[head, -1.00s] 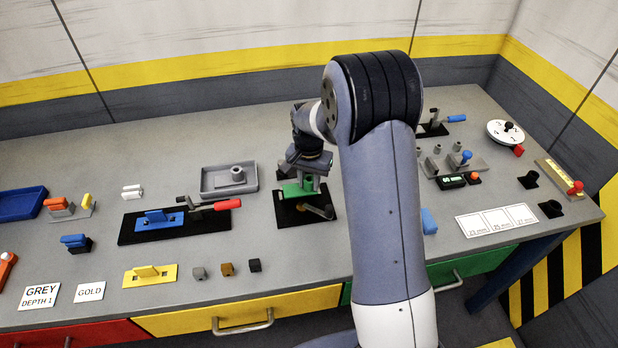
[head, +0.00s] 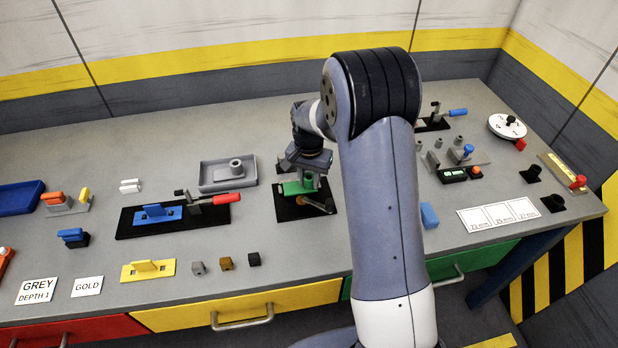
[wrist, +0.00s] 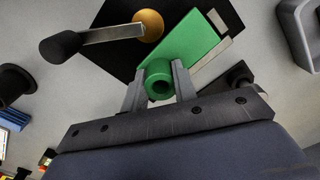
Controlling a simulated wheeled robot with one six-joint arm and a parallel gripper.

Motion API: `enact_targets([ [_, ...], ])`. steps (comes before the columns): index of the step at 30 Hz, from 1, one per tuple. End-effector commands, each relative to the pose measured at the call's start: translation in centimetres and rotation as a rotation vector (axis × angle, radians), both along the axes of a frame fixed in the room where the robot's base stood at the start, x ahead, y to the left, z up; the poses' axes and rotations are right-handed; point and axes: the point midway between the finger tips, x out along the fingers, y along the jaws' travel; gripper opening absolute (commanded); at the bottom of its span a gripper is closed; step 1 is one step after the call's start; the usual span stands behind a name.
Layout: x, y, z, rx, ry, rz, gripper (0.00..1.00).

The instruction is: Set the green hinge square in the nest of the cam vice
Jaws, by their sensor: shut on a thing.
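My gripper (wrist: 160,88) is shut on the boss, one finger on each side. The plate lies over the black base of the cam vice (head: 290,213), close beside grey strips (wrist: 212,66). I cannot tell whether it rests flat in the nest or is just above it. The brass cam (wrist: 149,24) is next to the plate, with its lever and black knob (wrist: 62,46) pointing away from it.
A grey tray (head: 205,186) stands behind and left of the vice. A black base with a blue block and a red-handled clamp (head: 218,200) lies to the left. A blue block (head: 429,216) is right of my arm.

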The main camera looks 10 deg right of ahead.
Motion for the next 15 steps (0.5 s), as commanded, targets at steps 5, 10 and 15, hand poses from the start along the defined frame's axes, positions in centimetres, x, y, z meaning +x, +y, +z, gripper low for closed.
enact_targets([
  [5, 0.02, 0.00, -0.30, 0.000, -0.001, 0.000, 0.00],
  [10, 0.02, 0.00, -0.56, 0.000, -0.001, 0.000, 0.00],
  [15, 0.03, 0.01, -0.62, 0.000, -0.001, 0.000, 0.32],
])
